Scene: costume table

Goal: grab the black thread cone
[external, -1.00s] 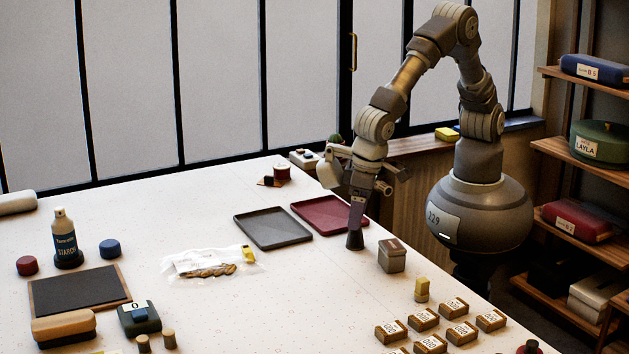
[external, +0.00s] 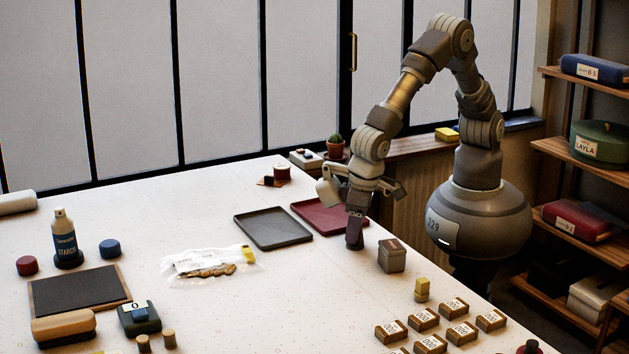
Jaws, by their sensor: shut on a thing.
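The black thread cone (external: 354,241) stands on the white table just in front of the red tray, with only a dark lower part showing. My gripper (external: 355,226) points down over it, its fingers low around the cone and hiding most of it. The gripper is shut on the cone. I see no clear gap between the cone and the table.
A lidded grey box (external: 391,258) stands close to the right of the gripper. The red tray (external: 318,211) and the dark grey tray (external: 273,229) lie behind and to the left. A yellow spool (external: 422,290) and several small labelled boxes (external: 425,319) sit nearer the front. Table to the gripper's front left is clear.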

